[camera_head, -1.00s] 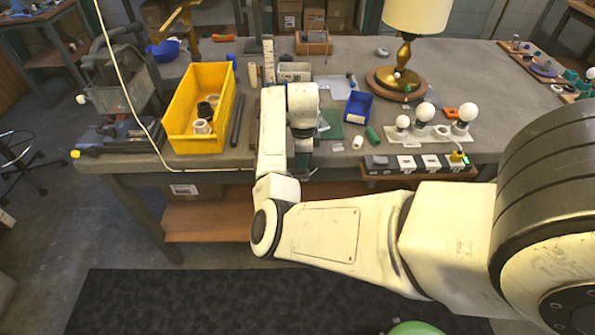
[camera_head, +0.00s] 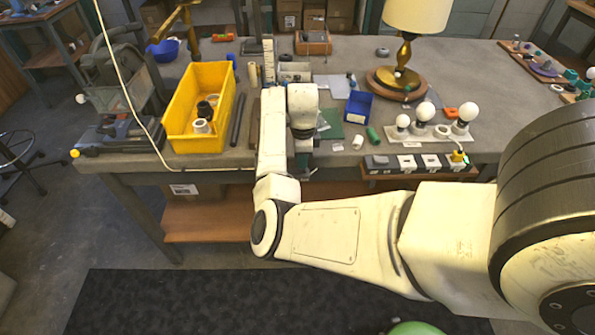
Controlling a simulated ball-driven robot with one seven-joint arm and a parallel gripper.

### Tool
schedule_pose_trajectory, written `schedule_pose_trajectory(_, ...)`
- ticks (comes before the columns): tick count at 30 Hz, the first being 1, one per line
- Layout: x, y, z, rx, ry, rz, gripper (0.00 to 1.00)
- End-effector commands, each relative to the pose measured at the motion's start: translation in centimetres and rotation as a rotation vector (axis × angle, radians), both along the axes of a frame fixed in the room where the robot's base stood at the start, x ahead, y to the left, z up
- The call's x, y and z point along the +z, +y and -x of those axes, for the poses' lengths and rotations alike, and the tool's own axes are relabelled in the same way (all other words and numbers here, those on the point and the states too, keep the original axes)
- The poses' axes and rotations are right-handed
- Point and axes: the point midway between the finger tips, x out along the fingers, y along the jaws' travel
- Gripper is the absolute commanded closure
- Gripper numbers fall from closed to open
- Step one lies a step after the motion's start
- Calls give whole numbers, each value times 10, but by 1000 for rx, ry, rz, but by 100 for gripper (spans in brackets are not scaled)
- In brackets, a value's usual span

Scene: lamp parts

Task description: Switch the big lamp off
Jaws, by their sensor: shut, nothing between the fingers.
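The big lamp has a cream shade (camera_head: 418,14), a brass stem (camera_head: 404,52) and a round wooden base (camera_head: 397,84). It stands upright at the back right of the workbench; the top of its shade is cut off by the picture edge. I cannot tell surely whether it is lit. A power strip (camera_head: 418,163) with white switches or sockets lies along the bench's front edge, with a yellow plug (camera_head: 458,157) at its right end. My gripper (camera_head: 304,165) points down at the front edge, left of the strip and apart from it. It is shut and empty, partly hidden by my wrist.
Several white bulbs (camera_head: 425,110) stand in holders behind the strip. A yellow crate (camera_head: 183,139) stands left of my forearm. A white cable hangs at the left.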

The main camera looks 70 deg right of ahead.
Motion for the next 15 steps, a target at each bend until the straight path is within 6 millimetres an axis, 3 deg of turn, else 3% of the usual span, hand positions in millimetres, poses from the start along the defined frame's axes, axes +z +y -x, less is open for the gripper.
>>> schedule_pose_trajectory(15, -8, 0, 0, 0, 0, 0, 100)
